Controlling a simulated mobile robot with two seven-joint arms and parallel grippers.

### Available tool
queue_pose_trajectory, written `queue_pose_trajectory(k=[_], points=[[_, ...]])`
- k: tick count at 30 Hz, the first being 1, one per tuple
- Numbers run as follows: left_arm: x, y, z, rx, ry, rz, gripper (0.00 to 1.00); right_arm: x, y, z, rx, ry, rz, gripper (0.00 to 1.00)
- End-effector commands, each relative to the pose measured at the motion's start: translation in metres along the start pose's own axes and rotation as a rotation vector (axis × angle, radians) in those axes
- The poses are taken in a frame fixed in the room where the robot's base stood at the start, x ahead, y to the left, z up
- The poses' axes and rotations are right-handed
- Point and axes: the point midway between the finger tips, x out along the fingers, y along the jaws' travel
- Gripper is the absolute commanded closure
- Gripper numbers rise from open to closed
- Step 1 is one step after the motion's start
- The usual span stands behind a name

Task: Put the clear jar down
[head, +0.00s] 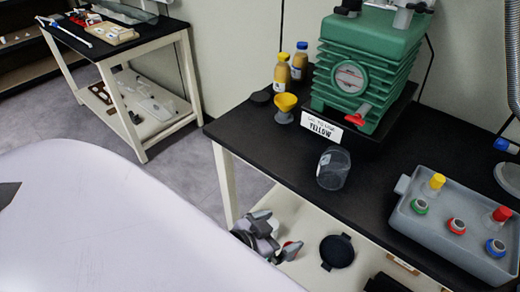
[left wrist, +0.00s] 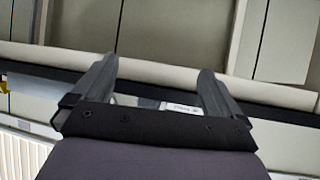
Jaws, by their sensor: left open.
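The clear jar (head: 333,168) stands on the black tabletop (head: 262,150), close to its front edge and in front of the green machine. It looks empty, and no gripper touches it. My left gripper (head: 262,232) is in front of the table, lower in the picture and to the left of the jar, clear of it. In the left wrist view its two fingers (left wrist: 155,85) are spread apart with nothing held between them. I cannot make out the jar in that view. My right gripper is not in view.
A grey box (head: 460,238) with coloured caps is at right. A black round item (head: 337,251) lies on the lower shelf.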

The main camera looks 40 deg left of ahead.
Motion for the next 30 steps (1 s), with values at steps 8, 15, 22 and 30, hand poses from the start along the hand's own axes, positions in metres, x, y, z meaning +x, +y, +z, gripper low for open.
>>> queue_pose_trajectory(k=[8,15,22,30], points=[[-0.021,0.002,0.088,-0.004,-0.079,-0.018,0.0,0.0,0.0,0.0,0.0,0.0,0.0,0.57],[-0.022,0.001,0.091,-0.001,-0.08,-0.019,0.0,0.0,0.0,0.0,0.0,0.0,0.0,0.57],[-0.031,0.002,0.075,-0.001,-0.08,-0.019,0.06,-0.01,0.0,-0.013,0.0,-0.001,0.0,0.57],[-0.03,0.001,0.073,0.025,-0.075,-0.019,0.94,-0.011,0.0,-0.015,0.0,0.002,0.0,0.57]])
